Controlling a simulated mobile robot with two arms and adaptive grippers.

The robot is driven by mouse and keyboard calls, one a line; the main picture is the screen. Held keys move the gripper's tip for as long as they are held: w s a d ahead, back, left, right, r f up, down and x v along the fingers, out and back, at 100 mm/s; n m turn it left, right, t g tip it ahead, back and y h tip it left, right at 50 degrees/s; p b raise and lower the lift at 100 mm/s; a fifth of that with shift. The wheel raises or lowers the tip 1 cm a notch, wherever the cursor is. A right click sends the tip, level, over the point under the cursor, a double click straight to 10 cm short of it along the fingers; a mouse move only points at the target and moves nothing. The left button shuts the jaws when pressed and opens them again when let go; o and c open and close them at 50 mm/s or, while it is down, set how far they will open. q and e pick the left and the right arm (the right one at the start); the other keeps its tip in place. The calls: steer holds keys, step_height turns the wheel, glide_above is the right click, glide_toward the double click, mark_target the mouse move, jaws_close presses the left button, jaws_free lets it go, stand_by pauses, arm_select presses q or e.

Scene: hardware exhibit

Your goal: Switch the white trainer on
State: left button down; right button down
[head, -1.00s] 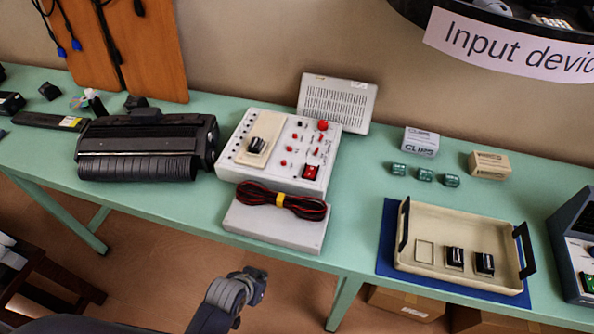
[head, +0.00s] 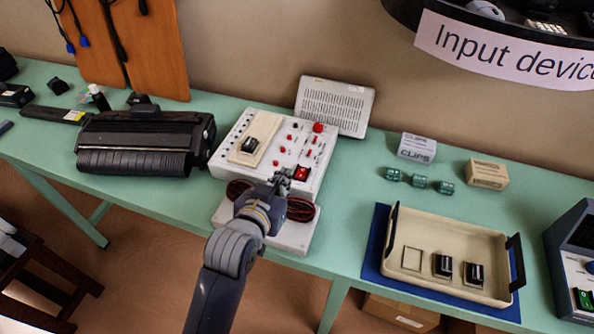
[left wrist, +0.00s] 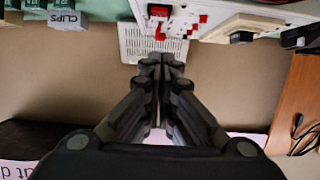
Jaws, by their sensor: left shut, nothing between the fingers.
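The white trainer (head: 232,164) is a white box on the green table with small red knobs and switches and a beige plate on top. Its red rocker switch (head: 302,172) is near the front right corner; I cannot tell which way it is tipped. My left gripper (head: 283,181) is shut and empty at the trainer's front edge, just left of and in front of the switch. I cannot tell if it touches. In the left wrist view the shut fingers (left wrist: 162,62) point toward the trainer (left wrist: 240,12), with the red switch (left wrist: 159,12) above them. My right gripper is out of view.
A coiled red and black cable (head: 300,210) lies on a flat grey box (head: 295,238) beneath my left gripper. A black printer-like device (head: 135,145) stands to the left. A vented light panel (head: 335,105) stands behind. Right are green blocks (head: 418,181) and a beige tray (head: 410,285).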

arm_select(q)
steer(key=shift+w+d+r, duration=0.2)
steer(key=shift+d+r, duration=0.15)
steer(key=shift+r, duration=0.1)
steer(key=shift+a, duration=0.1)
steer(key=p, duration=0.1)
glide_above(298, 183)
step_height(298, 183, down, 3)
steer(key=shift+w+f, duration=0.15)
steer(key=shift+f, duration=0.05)
step_height(298, 183, down, 3)
steer(key=shift+r+p, duration=0.2)
steer(key=shift+p, duration=0.15)
steer(key=shift+f, duration=0.85)
